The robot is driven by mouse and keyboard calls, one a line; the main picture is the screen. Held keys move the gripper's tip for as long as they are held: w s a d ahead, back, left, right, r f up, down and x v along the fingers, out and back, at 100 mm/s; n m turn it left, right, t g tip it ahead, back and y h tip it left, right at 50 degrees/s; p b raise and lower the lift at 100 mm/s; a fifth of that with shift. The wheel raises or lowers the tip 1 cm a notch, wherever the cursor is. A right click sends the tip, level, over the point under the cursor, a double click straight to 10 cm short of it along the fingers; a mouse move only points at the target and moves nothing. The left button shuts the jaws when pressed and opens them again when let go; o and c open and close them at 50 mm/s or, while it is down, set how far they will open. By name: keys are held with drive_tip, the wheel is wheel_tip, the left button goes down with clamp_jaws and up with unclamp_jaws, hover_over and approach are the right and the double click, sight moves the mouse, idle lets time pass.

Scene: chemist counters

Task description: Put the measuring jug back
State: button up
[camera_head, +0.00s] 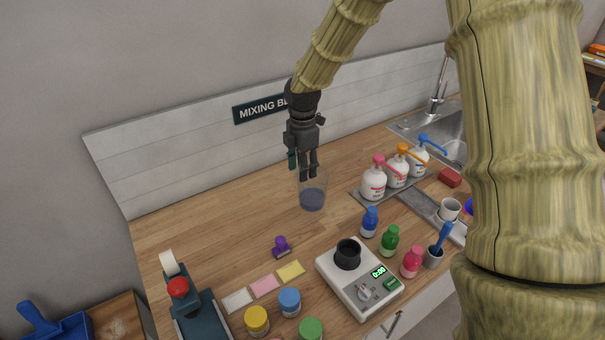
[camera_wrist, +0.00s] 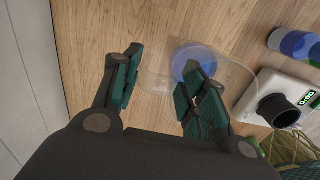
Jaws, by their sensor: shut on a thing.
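The measuring jug (camera_head: 313,197) is clear, with blue liquid in its lower part. It looks upright over the back middle of the wooden counter; I cannot tell whether its base touches the wood. My gripper (camera_head: 308,174) points down from above and is shut on the jug near its upper left side. In the wrist view the clear jug (camera_wrist: 228,72) shows between and beyond the dark green fingertips (camera_wrist: 158,88). One finger covers part of it, so the exact part held is hard to see.
A white scale (camera_head: 340,287) with a black cup stands in front, with small blue, green and pink bottles to its right. Pump bottles (camera_head: 373,183) stand on a tray to the right. A purple item (camera_head: 281,246) lies front left. The counter's back left (camera_head: 205,225) is clear.

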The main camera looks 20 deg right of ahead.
wheel_tip(320, 180, down, 3)
drive_tip(key=shift+f+p, duration=0.1)
drive_tip(key=shift+p, duration=0.25)
drive_tip(key=o, duration=1.4)
wheel_tip(320, 180, up, 12)
drive_tip(key=b, duration=0.3)
drive_tip(key=shift+s, duration=0.1)
